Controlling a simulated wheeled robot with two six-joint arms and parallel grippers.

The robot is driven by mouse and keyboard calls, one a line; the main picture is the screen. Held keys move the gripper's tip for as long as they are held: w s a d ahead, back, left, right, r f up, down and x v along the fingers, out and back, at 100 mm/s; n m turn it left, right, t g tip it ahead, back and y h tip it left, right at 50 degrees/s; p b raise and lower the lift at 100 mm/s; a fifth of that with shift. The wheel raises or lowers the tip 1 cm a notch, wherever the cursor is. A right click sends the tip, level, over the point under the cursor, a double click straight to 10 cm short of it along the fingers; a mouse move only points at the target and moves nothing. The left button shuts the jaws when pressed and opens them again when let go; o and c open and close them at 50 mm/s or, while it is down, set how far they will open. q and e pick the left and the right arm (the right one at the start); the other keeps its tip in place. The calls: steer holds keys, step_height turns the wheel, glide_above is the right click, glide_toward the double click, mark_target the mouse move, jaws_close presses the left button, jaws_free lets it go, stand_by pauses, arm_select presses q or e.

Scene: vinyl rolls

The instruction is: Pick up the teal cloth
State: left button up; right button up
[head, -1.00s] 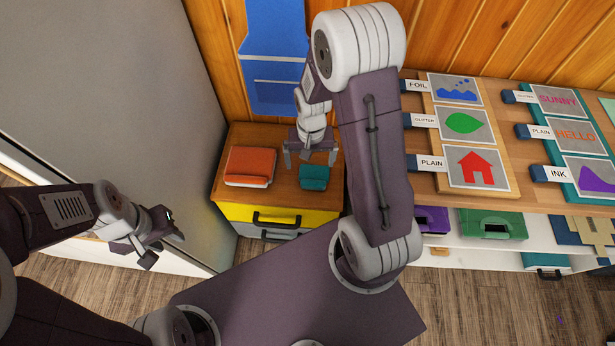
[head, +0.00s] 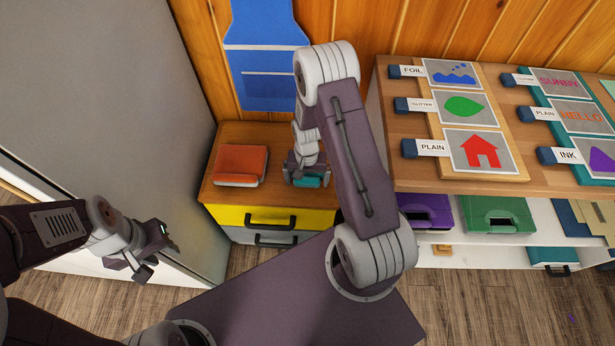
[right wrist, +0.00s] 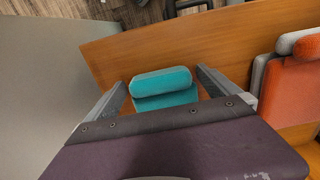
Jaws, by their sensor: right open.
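The teal cloth (head: 312,181) lies folded on the wooden top of a small cabinet, partly hidden by my right gripper (head: 306,181). In the right wrist view the cloth (right wrist: 162,88) shows a rounded roll and a flat part, between the two fingers of my right gripper (right wrist: 160,95). That gripper is open, with a finger on either side of the cloth and a gap visible beside it. My left gripper (head: 152,260) hangs in the air at the lower left, away from the cloth, with its fingers apart and nothing between them.
An orange folded cloth (head: 240,165) lies to the left on the same cabinet (head: 262,138), which has a yellow drawer (head: 240,217). A workbench (head: 390,105) with sign cards stands to the right. A large grey panel (head: 110,90) is at the left.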

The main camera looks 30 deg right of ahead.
steer(key=shift+f, duration=0.25)
steer(key=shift+c, duration=0.3)
steer(key=c, duration=1.2)
step_height(320, 180, up, 10)
steer(key=p, duration=0.3)
steer(key=shift+r, duration=0.1)
steer(key=o, duration=0.7)
steer(key=c, duration=1.5)
steer(key=shift+o, duration=0.2)
